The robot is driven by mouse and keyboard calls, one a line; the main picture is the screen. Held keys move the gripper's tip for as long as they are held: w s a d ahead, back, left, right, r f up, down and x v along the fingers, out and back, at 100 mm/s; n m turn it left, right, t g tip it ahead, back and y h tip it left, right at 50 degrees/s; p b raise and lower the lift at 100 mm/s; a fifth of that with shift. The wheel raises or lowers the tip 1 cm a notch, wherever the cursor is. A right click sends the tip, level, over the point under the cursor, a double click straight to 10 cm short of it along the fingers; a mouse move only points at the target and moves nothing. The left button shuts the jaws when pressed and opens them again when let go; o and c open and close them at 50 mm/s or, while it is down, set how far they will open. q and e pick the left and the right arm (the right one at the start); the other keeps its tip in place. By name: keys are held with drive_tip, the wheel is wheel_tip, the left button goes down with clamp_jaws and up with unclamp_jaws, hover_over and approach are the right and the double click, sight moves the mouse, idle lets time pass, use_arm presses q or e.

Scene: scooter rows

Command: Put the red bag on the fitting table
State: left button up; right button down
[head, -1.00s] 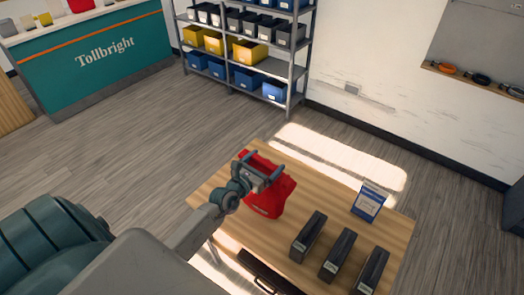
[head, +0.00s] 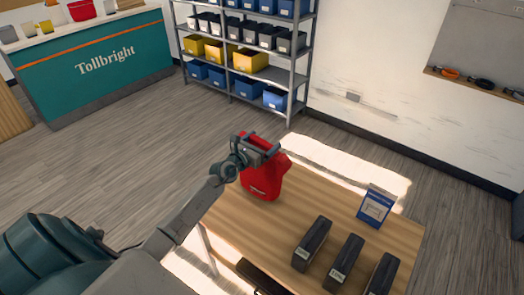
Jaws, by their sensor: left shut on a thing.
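The red bag (head: 263,183), with small pale lettering on its lower front, is upright at the far left corner of a wooden-topped table (head: 325,200). I take this for the fitting table; no name on it is readable. My left gripper (head: 258,148) is shut on the top of the bag. The bag covers the table's far corner. I cannot tell whether its bottom touches the tabletop or hangs just above it. My right gripper is not in view.
Several dark upright boxes (head: 312,243) and a blue-white sign (head: 375,205) stand on the table's right part. A flat dark thing (head: 258,278) is at its near edge. A shelf rack (head: 290,75) and a green counter (head: 95,70), with a red item (head: 82,10) on it, stand behind.

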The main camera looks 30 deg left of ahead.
use_arm(q)
wheel_tip(320, 180, down, 2)
drive_tip(key=shift+f+b, duration=0.15)
drive_tip(key=shift+b, duration=0.6)
drive_tip(key=shift+f, duration=0.15)
drive_tip(key=o, duration=1.3)
